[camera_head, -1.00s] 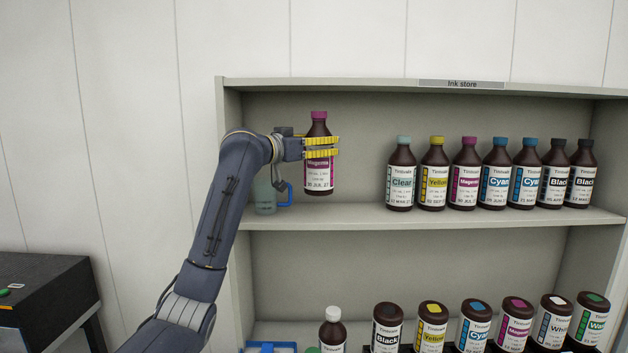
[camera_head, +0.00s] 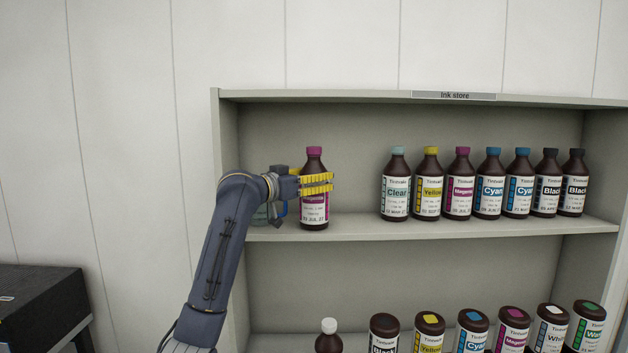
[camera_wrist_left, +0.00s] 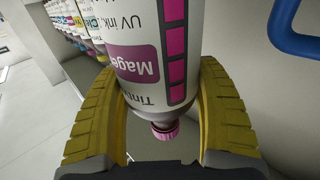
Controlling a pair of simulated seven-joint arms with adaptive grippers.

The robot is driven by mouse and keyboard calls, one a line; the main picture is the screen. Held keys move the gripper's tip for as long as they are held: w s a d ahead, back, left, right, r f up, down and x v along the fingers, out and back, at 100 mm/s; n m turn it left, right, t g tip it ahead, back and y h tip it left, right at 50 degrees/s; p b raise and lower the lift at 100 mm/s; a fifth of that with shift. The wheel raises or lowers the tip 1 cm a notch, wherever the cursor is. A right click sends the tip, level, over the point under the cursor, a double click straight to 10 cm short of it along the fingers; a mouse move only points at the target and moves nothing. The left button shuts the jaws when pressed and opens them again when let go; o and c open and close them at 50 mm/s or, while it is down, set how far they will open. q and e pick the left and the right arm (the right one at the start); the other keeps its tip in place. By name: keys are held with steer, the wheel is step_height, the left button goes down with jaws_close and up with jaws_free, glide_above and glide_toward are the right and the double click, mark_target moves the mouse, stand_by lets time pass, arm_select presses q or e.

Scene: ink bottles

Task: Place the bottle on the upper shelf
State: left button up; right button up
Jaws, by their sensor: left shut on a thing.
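The bottle (camera_head: 314,210) is dark brown with a magenta cap and a white Magenta label. It is upright at the upper shelf (camera_head: 350,228), left of the row of bottles. Its base appears at the level of the shelf board; I cannot tell for certain whether it touches. My left gripper (camera_head: 318,183) is shut on the bottle around its upper body, with yellow fingers on both sides. The left wrist view shows the bottle (camera_wrist_left: 150,60) between the two yellow fingers (camera_wrist_left: 165,110). My right gripper is not in view.
Several ink bottles (camera_head: 460,187) stand in a row on the upper shelf to the right, with a gap between them and the held bottle. A mug with a blue handle (camera_head: 279,211) is close behind my gripper. More bottles (camera_head: 430,332) stand on the lower shelf.

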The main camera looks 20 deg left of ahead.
arm_select(q)
steer(key=shift+f, duration=0.1)
steer(key=o, duration=1.6)
steer(key=v, duration=1.2)
